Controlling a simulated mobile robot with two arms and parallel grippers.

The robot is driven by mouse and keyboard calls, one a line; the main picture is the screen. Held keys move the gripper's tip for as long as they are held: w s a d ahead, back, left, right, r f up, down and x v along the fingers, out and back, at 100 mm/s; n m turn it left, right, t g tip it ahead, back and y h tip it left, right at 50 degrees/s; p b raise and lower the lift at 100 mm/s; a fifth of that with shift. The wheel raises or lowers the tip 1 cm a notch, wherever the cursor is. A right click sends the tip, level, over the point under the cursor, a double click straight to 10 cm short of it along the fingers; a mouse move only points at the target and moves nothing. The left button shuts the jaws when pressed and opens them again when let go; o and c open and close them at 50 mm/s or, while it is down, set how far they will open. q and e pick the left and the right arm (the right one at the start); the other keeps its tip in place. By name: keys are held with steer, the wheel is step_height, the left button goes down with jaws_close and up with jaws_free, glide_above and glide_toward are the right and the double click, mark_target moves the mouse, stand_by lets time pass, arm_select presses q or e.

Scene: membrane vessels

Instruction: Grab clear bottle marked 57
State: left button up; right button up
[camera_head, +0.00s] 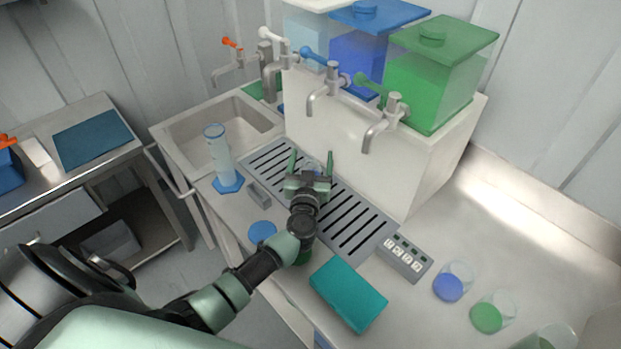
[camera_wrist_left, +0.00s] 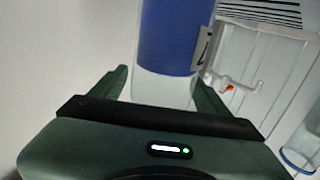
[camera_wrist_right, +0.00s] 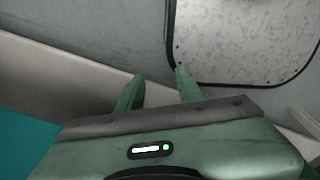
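A clear bottle with blue contents (camera_wrist_left: 172,40) fills the middle of the left wrist view. A white label sits at its edge, turned too far to read the number. In the head view the bottle (camera_head: 312,167) stands by the slotted drain grate, mostly hidden by my left gripper. My left gripper (camera_head: 311,160) is open, its fingers on either side of the bottle; I cannot tell if they touch it. My right gripper (camera_wrist_right: 158,84) is open and empty in the right wrist view, with its fingers apart.
Taps and tanks stand behind the grate (camera_head: 352,237). A measuring cylinder (camera_head: 218,150) stands left of it. The right counter's back is clear.

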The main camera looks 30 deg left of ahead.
arm_select(q)
steer(key=c, duration=1.5)
jaws_close()
steer(key=shift+r, duration=0.15)
